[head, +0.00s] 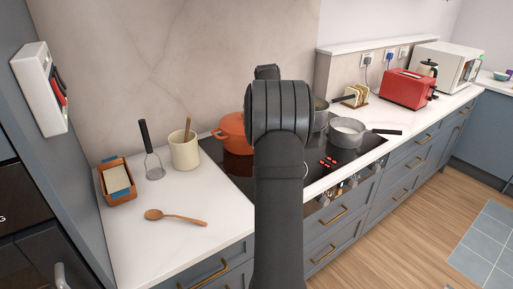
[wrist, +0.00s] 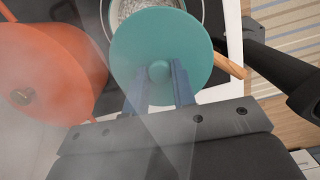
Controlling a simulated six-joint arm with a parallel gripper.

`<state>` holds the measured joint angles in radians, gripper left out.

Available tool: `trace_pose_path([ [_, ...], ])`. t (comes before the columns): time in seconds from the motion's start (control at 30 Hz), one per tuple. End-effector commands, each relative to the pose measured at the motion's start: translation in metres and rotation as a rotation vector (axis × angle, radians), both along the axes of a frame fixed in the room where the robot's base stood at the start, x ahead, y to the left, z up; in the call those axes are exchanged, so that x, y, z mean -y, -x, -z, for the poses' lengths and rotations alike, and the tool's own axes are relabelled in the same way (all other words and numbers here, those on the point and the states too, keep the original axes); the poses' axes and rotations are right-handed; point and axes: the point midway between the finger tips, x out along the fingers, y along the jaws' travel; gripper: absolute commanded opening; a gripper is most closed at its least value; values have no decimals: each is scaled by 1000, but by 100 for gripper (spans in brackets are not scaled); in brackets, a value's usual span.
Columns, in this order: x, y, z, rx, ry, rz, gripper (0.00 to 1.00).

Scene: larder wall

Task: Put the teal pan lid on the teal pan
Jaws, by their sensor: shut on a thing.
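The teal pan lid (wrist: 160,35) is a round disc with a knob on top. My gripper (wrist: 159,76) is shut on its knob, one blue finger on each side, and holds it in the wrist view. The lid covers most of what lies beneath it. A wooden handle (wrist: 230,66) sticks out from under its right edge; I cannot tell what it belongs to. No teal pan body is recognisable in either view. In the head view my own arm hides the gripper, the lid and part of the hob.
An orange pot (head: 232,132) stands left on the black hob (head: 225,163). Right of my arm are a grey pan (head: 320,118) and a pot with pale contents (head: 347,135). A utensil crock (head: 184,152) and wooden spoon (head: 178,217) are left. Whitish haze veils the wrist view.

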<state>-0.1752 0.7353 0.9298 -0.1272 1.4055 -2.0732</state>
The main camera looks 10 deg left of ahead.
Motion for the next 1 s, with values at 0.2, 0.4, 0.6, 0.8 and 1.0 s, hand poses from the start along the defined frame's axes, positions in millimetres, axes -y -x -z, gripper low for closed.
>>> trace_pose_path([
  [0.2,25,-34,2,3,2,-63,0],
  [0.4,30,-40,6,3,3,-79,0],
  [0.6,30,-39,22,2,2,-78,0],
  [0.8,30,-39,38,1,3,-78,0],
  [1.0,30,-39,48,3,3,-77,0],
])
